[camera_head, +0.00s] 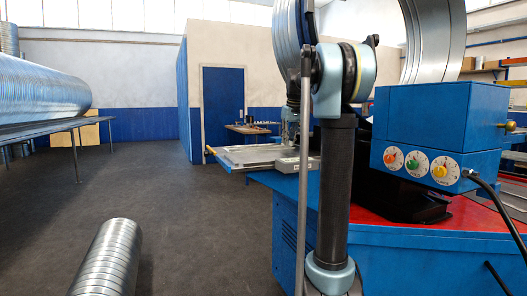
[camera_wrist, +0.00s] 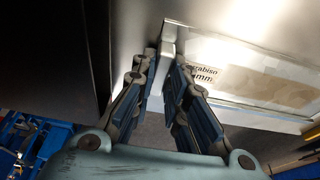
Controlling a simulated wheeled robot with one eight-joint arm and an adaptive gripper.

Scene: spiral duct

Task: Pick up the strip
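In the wrist view my gripper (camera_wrist: 160,52) points at a pale flat surface, its two blue-padded fingers apart with a narrow gap at the tips. A narrow pale grey edge piece (camera_wrist: 170,38) lies at the fingertips, beside a framed sheet (camera_wrist: 240,75) with printed lettering. I cannot tell whether the tips touch it. I cannot clearly make out which piece is the strip. In the head view a grey plate (camera_head: 248,155) sits on the blue machine, and my arm hides part of that area.
A blue control box (camera_head: 440,135) with coloured knobs stands on the red-topped blue machine (camera_head: 430,255) at the right. A large metal spiral ring (camera_head: 437,40) rises behind it. Ducts lie on a rack (camera_head: 40,95) at the left, and another duct (camera_head: 108,258) is in front. The floor (camera_head: 190,220) between is clear.

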